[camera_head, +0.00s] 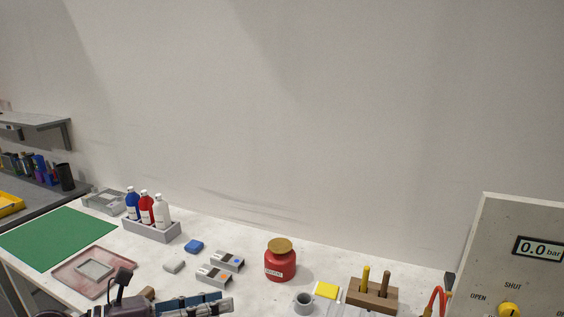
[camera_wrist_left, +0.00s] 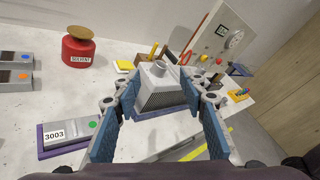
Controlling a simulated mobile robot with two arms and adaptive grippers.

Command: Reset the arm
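My left gripper (camera_head: 222,303) shows at the bottom edge of the head view, low over the front of the bench. In the left wrist view its two blue-padded fingers (camera_wrist_left: 161,88) stand wide apart. A grey block-shaped fixture with a hatched front and a round top (camera_wrist_left: 160,88) shows between and beyond the fingertips. I see no grip on it, though contact at the fingertips is hard to judge. The rest of my left arm is mostly out of the head view. My right gripper is not in view.
A red solvent jar (camera_head: 281,262), a wooden tool holder (camera_head: 373,296), a grey cup (camera_head: 303,303) and a yellow pad (camera_head: 327,290) stand nearby. Bottles in a grey rack (camera_head: 152,231), a green mat (camera_head: 57,238) and a reddish tray (camera_head: 70,278) lie left. A gauge panel (camera_head: 504,255) rises right.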

